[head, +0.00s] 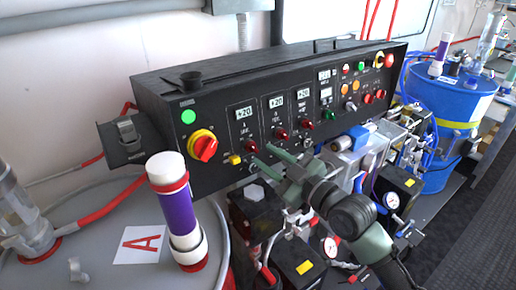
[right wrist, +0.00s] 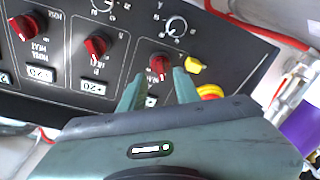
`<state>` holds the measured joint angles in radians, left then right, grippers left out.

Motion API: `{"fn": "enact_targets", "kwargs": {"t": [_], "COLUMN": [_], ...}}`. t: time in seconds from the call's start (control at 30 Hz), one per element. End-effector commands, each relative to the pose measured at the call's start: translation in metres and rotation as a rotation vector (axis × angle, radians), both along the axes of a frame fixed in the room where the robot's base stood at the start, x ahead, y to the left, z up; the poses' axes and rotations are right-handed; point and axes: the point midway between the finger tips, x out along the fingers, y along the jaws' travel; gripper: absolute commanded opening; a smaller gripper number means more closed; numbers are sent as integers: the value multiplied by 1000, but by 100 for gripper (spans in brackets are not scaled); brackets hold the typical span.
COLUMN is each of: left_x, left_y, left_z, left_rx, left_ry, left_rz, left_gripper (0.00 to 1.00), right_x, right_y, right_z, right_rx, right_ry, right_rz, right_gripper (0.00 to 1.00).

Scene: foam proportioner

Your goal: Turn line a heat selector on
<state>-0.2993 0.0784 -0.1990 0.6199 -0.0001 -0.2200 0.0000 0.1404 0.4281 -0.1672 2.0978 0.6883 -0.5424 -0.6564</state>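The black control panel (head: 215,130) has a row of three red heat selector knobs. The line A heat selector (head: 250,146) is the leftmost of them, under a +20 display. My right gripper (head: 264,156) is in front of this knob. In the right wrist view, turned upside down, the line A knob (right wrist: 158,65) shows in the gap between the two fingertips (right wrist: 159,76). The fingers are apart, with visible space on both sides of the knob. I cannot tell whether the tips reach around it. My left gripper is not in view.
The other red knobs (head: 280,133) (head: 308,124) are to the right. A yellow knob (head: 235,159) and a red-and-yellow main switch (head: 203,146) are to the left, close to the fingers. Pumps, hoses and gauges (head: 330,248) crowd the space below the panel.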

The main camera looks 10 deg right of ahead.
Motion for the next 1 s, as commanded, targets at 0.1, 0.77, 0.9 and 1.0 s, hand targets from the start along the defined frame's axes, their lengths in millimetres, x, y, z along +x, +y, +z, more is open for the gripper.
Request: {"fn": "enact_targets", "kwargs": {"t": [0.1, 0.77, 0.9, 1.0], "left_x": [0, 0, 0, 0], "left_y": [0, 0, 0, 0], "left_z": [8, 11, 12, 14], "left_rx": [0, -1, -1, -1], "left_ry": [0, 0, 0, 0], "left_rz": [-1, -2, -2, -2], "left_gripper": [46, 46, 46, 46], "right_x": [17, 35, 35, 35], "right_y": [10, 20, 20, 20], "right_z": [3, -1, -1, 0], "right_rx": [4, -1, 2, 18], "right_ry": [2, 2, 4, 11], "right_rz": [0, 1, 0, -3], "right_gripper": [32, 0, 0, 0]}}
